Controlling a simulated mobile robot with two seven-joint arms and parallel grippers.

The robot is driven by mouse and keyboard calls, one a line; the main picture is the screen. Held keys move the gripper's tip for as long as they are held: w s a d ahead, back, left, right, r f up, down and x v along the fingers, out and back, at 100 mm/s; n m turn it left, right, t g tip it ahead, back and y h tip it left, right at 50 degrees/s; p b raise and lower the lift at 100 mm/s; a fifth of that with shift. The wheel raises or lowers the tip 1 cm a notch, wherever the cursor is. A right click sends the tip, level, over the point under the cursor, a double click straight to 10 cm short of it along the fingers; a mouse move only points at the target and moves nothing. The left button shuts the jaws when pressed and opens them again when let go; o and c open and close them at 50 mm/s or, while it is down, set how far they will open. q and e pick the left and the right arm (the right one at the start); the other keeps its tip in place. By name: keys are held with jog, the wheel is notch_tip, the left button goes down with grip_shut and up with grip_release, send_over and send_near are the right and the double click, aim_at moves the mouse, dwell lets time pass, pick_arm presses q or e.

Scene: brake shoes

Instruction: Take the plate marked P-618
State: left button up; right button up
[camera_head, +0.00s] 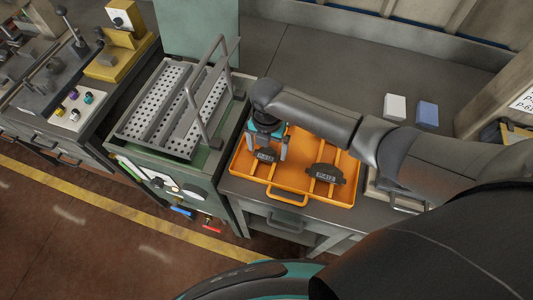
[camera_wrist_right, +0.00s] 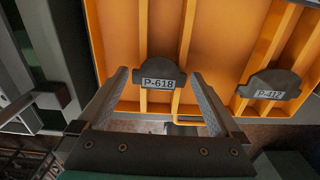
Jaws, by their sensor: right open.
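My right gripper (camera_wrist_right: 160,80) is open, with one finger on each side of the P-618 plate in the picture. In the head view the right gripper (camera_head: 267,145) is over the tray's left part, at that plate. I cannot tell whether the fingers touch it. My left gripper is not in view.
A second dark plate (camera_head: 325,178), whose label appears to read P-412, sits to the right in the orange tray (camera_head: 340,201). A perforated metal basket (camera_head: 158,105) stands on a green machine at the left. A white block (camera_head: 395,107) and a blue block (camera_head: 427,113) lie behind my right arm.

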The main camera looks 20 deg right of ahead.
jog(key=shift+f, duration=0.2)
dwell(0.6)
jog(key=shift+c, duration=0.2)
jog(key=c, duration=1.1)
